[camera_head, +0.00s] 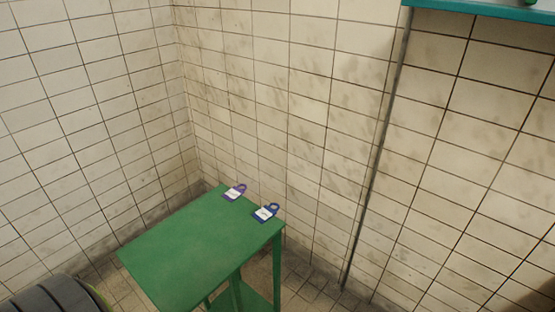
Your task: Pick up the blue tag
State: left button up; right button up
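The blue tag (266,212) lies flat on a green table (187,248), near its far right corner. It has a white label and a loop at its upper right end. A purple tag (234,193) of like shape, also with a white label, lies up and to the left of it, near the table's far edge. The two tags are apart. Neither of my grippers shows in the head view.
Tiled walls meet in a corner behind the table. A thin vertical pipe (377,160) runs down the right wall. A teal shelf (490,10) juts out at the upper right. A dark ribbed object (55,297) stands at the lower left. Most of the tabletop is bare.

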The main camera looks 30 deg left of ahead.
aim_at(262, 214)
jog(key=u, duration=1.15)
